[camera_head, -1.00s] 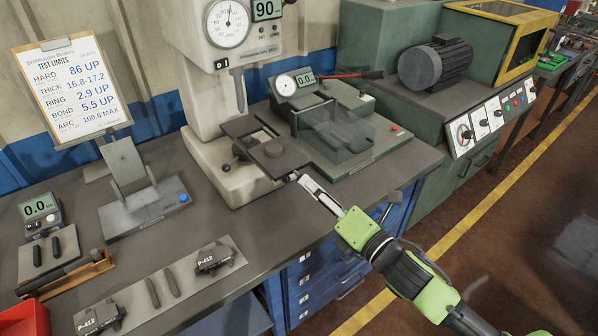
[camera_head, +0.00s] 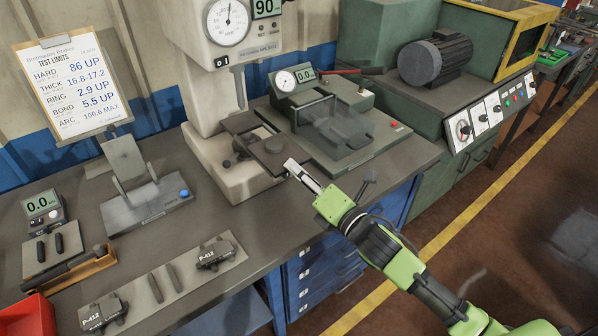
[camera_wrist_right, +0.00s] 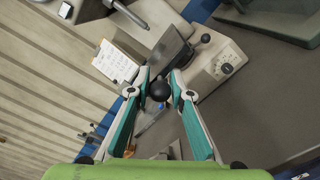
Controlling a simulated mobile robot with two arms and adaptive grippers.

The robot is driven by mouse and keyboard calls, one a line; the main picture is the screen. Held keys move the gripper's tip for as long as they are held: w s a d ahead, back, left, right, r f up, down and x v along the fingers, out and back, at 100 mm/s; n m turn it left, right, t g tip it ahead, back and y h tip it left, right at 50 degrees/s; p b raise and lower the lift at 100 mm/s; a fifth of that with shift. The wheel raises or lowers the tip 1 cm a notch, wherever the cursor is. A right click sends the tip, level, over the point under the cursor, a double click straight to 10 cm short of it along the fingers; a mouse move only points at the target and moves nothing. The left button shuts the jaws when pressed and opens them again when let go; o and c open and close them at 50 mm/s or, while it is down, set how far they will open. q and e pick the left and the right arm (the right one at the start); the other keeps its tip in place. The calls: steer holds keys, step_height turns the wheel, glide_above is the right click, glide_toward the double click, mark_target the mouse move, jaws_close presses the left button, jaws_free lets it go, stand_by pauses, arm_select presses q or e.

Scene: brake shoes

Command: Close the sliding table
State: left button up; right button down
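The sliding table (camera_head: 268,146) is a dark flat plate on the pale press-like tester (camera_head: 215,100). It sticks out toward the front right of the tester's base. My right gripper (camera_head: 291,166) is at the plate's front right corner. In the right wrist view, the fingers of my right gripper (camera_wrist_right: 160,82) stand apart on both sides of a black ball knob (camera_wrist_right: 160,91). I cannot tell whether they touch it. A dark plate, apparently the table, shows beyond the knob (camera_wrist_right: 170,48). My left gripper is in no view.
A green gauge device with a clear cover (camera_head: 338,130) stands close to the right of the plate. The grey workbench (camera_head: 275,215) also holds a stand with a blue button (camera_head: 148,203) and brake pads (camera_head: 215,254). Open floor lies at the right.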

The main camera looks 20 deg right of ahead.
mark_target(264, 141)
steer(key=b+x, duration=0.1)
steer(key=x, duration=1.1)
steer(key=shift+w+f+b, duration=0.1)
steer(key=shift+w+b, duration=0.1)
steer(key=shift+b, duration=0.1)
steer(key=c, duration=1.9)
jaws_free()
steer(key=v, duration=1.2)
